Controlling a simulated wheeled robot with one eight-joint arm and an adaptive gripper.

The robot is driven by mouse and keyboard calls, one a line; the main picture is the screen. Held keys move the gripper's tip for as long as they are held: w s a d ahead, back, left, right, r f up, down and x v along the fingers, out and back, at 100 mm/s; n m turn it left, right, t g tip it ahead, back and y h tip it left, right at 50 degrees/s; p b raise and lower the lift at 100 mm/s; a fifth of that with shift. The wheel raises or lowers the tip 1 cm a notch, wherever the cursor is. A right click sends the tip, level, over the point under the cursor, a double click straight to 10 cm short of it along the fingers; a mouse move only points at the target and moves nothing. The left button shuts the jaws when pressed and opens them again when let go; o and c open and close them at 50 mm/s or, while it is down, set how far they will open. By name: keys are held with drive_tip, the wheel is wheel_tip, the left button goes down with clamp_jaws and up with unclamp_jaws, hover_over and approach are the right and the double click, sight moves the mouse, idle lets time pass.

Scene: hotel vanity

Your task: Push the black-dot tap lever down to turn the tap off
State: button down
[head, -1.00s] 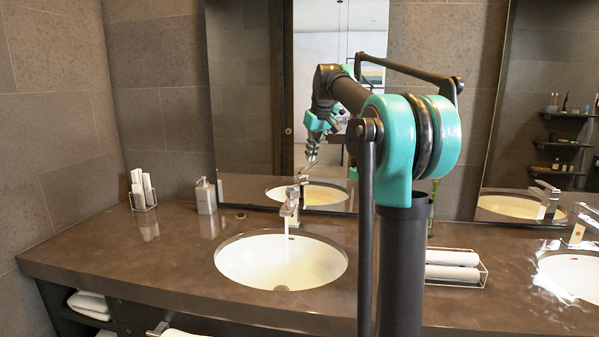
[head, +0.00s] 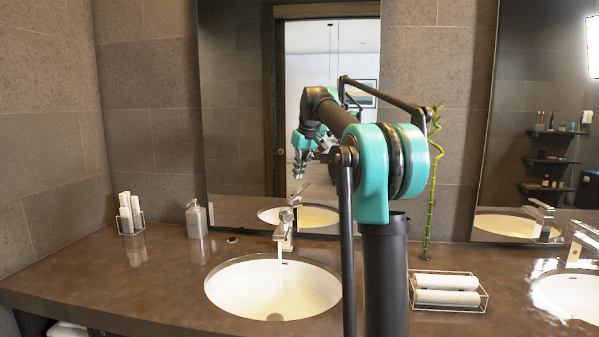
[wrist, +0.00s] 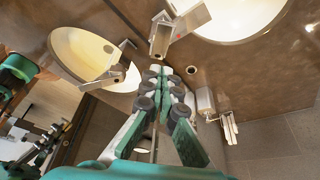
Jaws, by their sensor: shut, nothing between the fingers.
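The tap (head: 284,232) is a square silver one at the back of the left basin (head: 225,291). Its lever (head: 298,196) tilts up from the top, and a thin stream of water runs from the spout into the basin. I cannot make out the black dot. My gripper (head: 299,177) is shut and empty, pointing down, just above the lever in the head view. In the wrist view, my gripper's closed fingertips (wrist: 164,72) appear close to the tap (wrist: 161,36); whether they touch it is unclear.
A soap dispenser (head: 196,219) and a rack of white rolls (head: 131,214) stand left of the tap. A wire tray of rolled towels (head: 446,281), a bamboo stem (head: 431,200) and a second tap (head: 577,246) are to the right. The mirror (head: 235,120) rises close behind the tap.

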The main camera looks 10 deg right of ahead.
drive_tip(key=x, duration=0.6)
drive_tip(key=shift+f, duration=0.35)
drive_tip(key=f, duration=0.1)
drive_tip(key=s+f, duration=0.1)
drive_tip(key=shift+d+f, duration=0.25)
drive_tip(key=shift+f, duration=0.1)
drive_tip(key=shift+s+f, duration=0.2)
drive_tip(key=shift+f, duration=0.05)
drive_tip(key=shift+s+d+f+t, duration=0.2)
drive_tip(key=shift+s+f+t, duration=0.1)
drive_tip(key=shift+f+t, duration=0.15)
drive_tip(key=shift+s+d+f+t+y, duration=0.15)
drive_tip(key=shift+s+f+t+y, duration=0.15)
drive_tip(key=shift+f+t, duration=0.35)
drive_tip(key=shift+s+d+f+t+y, duration=0.15)
drive_tip(key=shift+s+f+t, duration=0.25)
drive_tip(key=shift+f, duration=0.6)
drive_tip(key=shift+s+d+f+t+y, duration=0.1)
drive_tip(key=shift+s+f+t+y, duration=0.25)
drive_tip(key=shift+f, duration=0.45)
